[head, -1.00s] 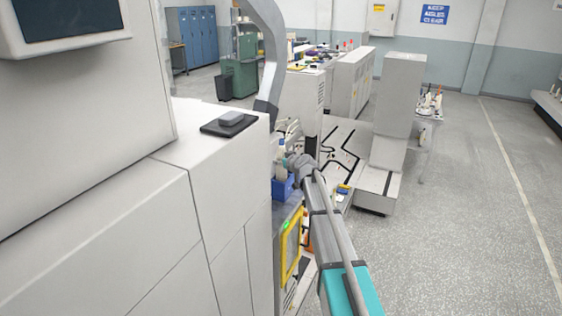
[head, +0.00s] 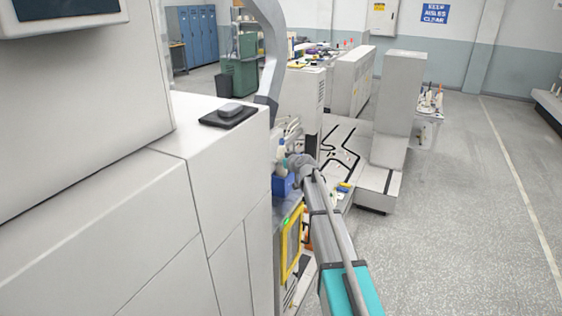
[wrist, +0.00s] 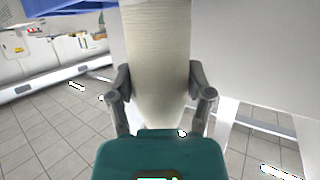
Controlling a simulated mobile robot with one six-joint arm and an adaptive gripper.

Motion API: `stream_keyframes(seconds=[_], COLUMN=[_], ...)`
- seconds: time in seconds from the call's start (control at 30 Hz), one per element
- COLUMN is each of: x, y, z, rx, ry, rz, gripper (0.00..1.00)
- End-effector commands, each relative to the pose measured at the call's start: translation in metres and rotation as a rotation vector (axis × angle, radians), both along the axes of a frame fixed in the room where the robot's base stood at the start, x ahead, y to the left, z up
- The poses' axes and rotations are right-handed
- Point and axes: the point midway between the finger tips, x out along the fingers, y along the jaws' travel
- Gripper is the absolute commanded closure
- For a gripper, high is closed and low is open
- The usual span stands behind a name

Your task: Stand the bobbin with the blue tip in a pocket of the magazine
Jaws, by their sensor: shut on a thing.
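My gripper (wrist: 161,98) is shut on a cream, thread-wound bobbin (wrist: 157,50) in the wrist view. A finger presses on each side of its narrowing end, and its other end runs out of the top of the picture. No blue tip shows on the part in view. In the head view the end of my arm is beside the large white machine, and a small pale upright shape there (head: 281,150) seems to be the held bobbin. I cannot make out the magazine or its pockets.
A blue box (head: 283,186) sits just below the end of my arm, by the machine's edge (head: 222,170). A yellow-framed panel (head: 291,245) is below it. A grey curved post (head: 272,65) rises behind. Open floor (head: 460,220) lies to the right.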

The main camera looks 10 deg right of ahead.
Motion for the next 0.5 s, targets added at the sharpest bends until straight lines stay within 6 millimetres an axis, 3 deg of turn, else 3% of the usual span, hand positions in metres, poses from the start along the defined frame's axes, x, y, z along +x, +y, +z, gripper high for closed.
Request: stream_keyframes(seconds=[0.5], x=[0.0001], y=[-0.0004], z=[-0.0121], rx=[0.0], ry=[0.0], rz=[-0.001], gripper=[0.86])
